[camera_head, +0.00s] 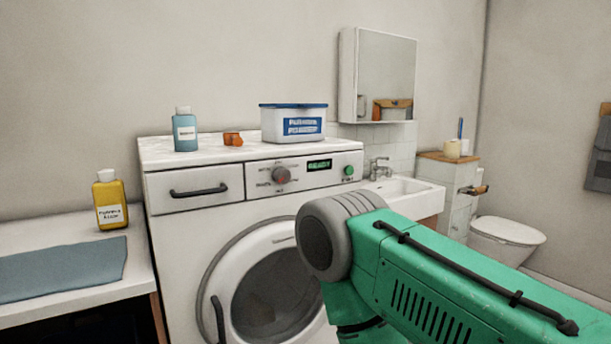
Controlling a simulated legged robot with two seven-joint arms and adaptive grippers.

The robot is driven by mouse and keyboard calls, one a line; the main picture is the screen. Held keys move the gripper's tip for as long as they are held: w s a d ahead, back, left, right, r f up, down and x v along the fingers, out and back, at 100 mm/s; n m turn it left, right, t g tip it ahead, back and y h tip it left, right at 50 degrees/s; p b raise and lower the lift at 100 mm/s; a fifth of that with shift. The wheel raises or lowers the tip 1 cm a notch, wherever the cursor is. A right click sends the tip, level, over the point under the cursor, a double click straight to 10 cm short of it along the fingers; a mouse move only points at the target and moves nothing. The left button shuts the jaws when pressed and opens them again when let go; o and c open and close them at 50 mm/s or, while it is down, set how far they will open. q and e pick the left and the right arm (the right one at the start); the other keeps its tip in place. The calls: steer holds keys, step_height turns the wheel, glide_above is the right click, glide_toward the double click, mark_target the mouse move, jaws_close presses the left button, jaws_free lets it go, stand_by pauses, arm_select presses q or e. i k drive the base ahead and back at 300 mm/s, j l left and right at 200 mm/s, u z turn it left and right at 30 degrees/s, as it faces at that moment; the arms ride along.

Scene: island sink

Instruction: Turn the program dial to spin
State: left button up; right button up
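The program dial (281,175) is a round grey knob with a reddish mark, on the washing machine's (176,239) white front panel. Printed labels surround it, too small to read. To its right are a dark display (319,164) with green text that looks like "READY" and a green button (348,170). The green and grey arm coming in from the right is mine and covers part of the machine's lower right. No gripper fingers show on it. My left gripper is not in view. Nothing of mine touches the dial.
A blue bottle (185,132), an orange item (233,139) and a blue-lidded powder box (291,124) stand on the machine. A drawer handle (199,190) is left of the dial. The round door (213,279) looks shut. A yellow bottle (110,203) stands on the left counter. A sink (404,194) is right.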

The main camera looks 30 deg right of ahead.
mark_target(281, 174)
steer(key=i+l, duration=0.1)
steer(key=l, duration=0.65)
steer(key=i+l, duration=0.1)
steer(key=l, duration=0.6)
steer(key=u, duration=0.05)
